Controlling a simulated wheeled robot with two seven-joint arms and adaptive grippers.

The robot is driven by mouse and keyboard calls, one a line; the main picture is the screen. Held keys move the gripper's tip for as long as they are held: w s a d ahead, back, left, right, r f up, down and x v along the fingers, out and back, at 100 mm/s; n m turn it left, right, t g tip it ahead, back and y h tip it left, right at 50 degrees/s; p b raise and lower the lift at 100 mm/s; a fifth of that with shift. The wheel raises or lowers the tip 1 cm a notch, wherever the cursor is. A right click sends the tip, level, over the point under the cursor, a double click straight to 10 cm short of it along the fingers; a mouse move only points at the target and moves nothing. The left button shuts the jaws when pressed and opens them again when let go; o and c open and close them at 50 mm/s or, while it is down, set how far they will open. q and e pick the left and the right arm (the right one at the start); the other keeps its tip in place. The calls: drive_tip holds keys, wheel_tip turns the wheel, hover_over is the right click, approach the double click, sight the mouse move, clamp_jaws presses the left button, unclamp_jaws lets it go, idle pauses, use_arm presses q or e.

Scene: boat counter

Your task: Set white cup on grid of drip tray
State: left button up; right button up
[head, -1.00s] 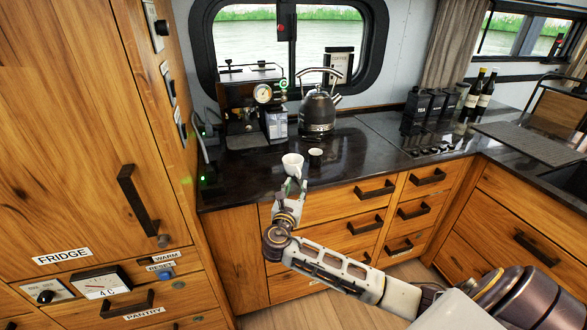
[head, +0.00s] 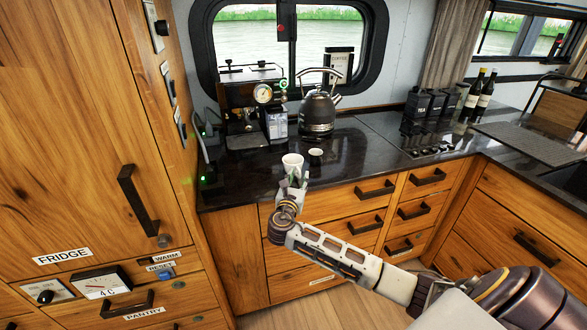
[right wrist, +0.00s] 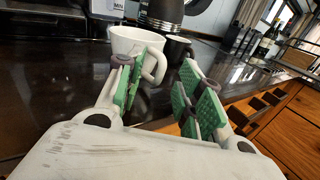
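The white cup (head: 292,160) stands upright on the dark counter near its front edge. In the right wrist view the cup (right wrist: 127,41) is just ahead, partly hidden by the left-hand finger, and its handle (right wrist: 158,66) shows in the gap between the fingers. My right gripper (head: 292,180) is open in front of the cup; its green-padded fingers (right wrist: 164,88) are apart, with no clear grip on the handle. The drip tray (head: 246,141) is at the foot of the coffee machine (head: 250,95), left of and behind the cup. My left gripper is not in view.
A small black cup (head: 315,157) stands close to the right of the white cup. A dark kettle (head: 318,113) is behind them. Black canisters (head: 428,108) and bottles (head: 483,98) stand farther right. The counter between the white cup and the coffee machine looks clear.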

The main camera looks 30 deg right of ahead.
drive_tip(key=shift+w+d, duration=0.3)
drive_tip(key=c, duration=0.7)
clamp_jaws()
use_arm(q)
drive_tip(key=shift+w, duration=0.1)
